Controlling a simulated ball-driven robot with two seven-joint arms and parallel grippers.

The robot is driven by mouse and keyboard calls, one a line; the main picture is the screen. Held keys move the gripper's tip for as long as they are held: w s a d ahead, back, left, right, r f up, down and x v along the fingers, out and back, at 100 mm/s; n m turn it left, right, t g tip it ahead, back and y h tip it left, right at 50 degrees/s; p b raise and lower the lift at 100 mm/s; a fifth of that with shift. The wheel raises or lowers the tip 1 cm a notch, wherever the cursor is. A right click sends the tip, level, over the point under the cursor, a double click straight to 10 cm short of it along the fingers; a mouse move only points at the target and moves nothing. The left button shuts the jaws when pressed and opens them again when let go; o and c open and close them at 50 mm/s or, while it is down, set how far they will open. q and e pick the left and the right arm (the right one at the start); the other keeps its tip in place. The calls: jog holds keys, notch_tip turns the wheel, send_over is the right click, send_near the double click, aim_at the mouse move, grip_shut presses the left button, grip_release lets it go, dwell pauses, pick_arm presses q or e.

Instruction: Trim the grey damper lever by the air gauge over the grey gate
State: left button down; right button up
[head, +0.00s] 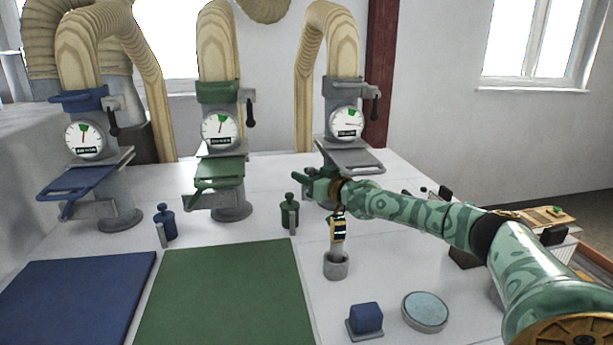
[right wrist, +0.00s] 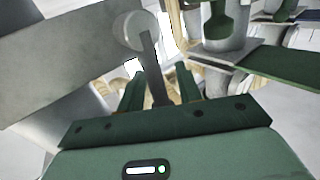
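The grey station stands at the back right in the head view. Its round white air gauge (head: 345,122) sits above the tilted grey gate plate (head: 352,156). The grey damper lever (head: 372,96), with a dark handle, hangs right of the gauge. My right gripper (head: 318,186) is just below the grey gate's left front, away from the lever. In the right wrist view its green fingers (right wrist: 158,92) are apart. A grey bar with a round end (right wrist: 152,60) shows between them, with gaps beside it; I cannot tell which part it is. My left gripper is out of view.
A green station (head: 221,130) and a blue station (head: 84,140) stand further left. A green knobbed piece (head: 289,213) and a grey cup (head: 336,266) are near my arm. A blue block (head: 366,318) and round pad (head: 425,311) lie in front.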

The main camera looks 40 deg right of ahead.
grip_shut()
